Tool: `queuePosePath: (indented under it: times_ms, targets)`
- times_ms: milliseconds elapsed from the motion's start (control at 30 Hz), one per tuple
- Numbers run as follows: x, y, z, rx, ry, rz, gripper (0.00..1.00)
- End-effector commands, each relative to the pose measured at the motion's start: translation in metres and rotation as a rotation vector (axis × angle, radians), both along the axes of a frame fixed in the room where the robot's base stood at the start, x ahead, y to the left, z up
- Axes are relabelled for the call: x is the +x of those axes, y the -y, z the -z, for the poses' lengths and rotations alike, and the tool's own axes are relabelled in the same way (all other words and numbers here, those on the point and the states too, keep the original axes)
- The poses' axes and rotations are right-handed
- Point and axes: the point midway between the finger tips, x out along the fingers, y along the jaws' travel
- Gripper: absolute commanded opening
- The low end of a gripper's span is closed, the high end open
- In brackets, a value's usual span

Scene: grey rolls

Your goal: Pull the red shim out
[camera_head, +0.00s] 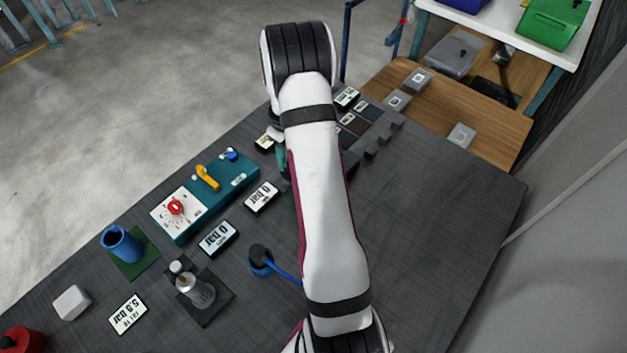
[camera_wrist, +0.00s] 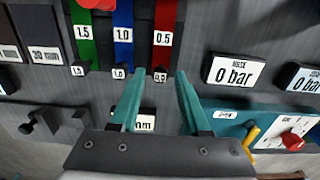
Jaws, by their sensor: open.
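The red shim (camera_wrist: 163,38), labelled 0.5, shows in the wrist view as a narrow red strip at upper middle. A blue shim labelled 1.0 (camera_wrist: 123,38) and a green shim labelled 1.5 (camera_wrist: 82,42) lie to its left. My gripper (camera_wrist: 160,74) is open, its two teal fingers spread apart with nothing seen held between them. The fingertips lie just below the red shim's near end in the picture, around a small label. I cannot tell whether they touch the shim. In the head view my arm hides the shims and most of the gripper.
A teal panel (camera_head: 233,182) with a yellow lever (camera_head: 207,177) and red knob (camera_head: 176,207) stands left of my arm. A "0 bar" display (camera_wrist: 233,72) lies right of the red shim. Dark blocks (camera_head: 371,150) stand right of my arm. The table's right side is clear.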

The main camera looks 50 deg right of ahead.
Motion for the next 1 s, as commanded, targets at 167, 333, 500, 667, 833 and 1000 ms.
queuePosePath:
  times_ms: [167,333,500,667,833,1000]
  targets:
    - [0.000,0.000,-0.012,0.000,0.001,0.001,0.46]
    - [0.000,0.000,-0.032,0.000,0.001,0.001,0.46]
    - [0.000,0.000,-0.051,0.000,0.000,0.000,0.46]
    - [-0.001,0.000,-0.060,0.001,-0.001,0.001,0.46]
    - [-0.001,0.000,-0.060,0.001,-0.002,0.001,0.46]
    - [-0.001,0.000,-0.060,0.001,-0.001,0.001,0.46]
